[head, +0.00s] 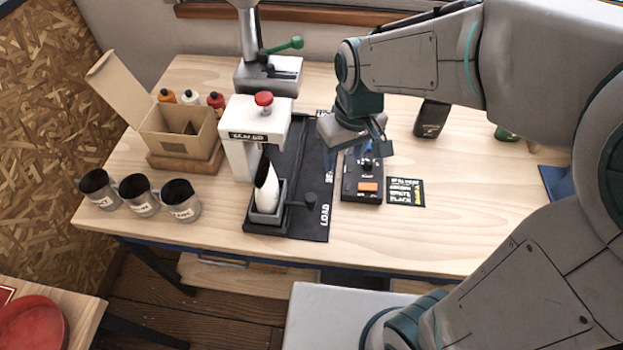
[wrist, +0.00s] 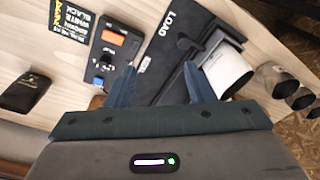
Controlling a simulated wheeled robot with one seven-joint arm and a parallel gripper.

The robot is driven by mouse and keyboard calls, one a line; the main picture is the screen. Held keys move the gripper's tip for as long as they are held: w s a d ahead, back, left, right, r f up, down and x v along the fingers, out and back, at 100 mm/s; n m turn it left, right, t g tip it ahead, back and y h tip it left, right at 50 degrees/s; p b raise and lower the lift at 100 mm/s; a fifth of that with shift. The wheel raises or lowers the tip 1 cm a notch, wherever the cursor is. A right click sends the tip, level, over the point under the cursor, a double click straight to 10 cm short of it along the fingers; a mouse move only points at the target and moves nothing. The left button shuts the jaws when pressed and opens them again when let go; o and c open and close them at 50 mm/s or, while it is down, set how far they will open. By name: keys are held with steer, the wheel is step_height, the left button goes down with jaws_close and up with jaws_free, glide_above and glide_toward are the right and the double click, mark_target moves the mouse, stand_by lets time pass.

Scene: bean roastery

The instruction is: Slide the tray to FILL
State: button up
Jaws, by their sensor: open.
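The dark tray (head: 266,216) sits at the LOAD end of a black track (head: 309,226), with a white bag (head: 265,187) standing in it. A rod with a dark knob (head: 311,199) sticks out from the tray's right side. My gripper (head: 378,150) is open and empty, above the control box and to the right of the track, apart from the knob. In the wrist view, the open fingers (wrist: 160,86) have the LOAD lettering beyond them and the white bag (wrist: 229,70) to the right. A label further back on the track is partly hidden by my gripper.
A white press (head: 242,152) with a red knob stands left of the track. A machine with a green lever (head: 284,46) stands behind. A control box (head: 362,188) with an orange button sits right of the track. Mugs (head: 140,204) and a cardboard box (head: 170,146) are left.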

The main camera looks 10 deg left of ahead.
steer(key=n, duration=0.2)
glide_above(311, 197)
steer(key=f, duration=0.2)
steer(key=shift+g+h, duration=0.3)
steer(key=shift+h, duration=0.1)
step_height(311, 197, down, 14)
steer(key=shift+p, duration=1)
jaws_close()
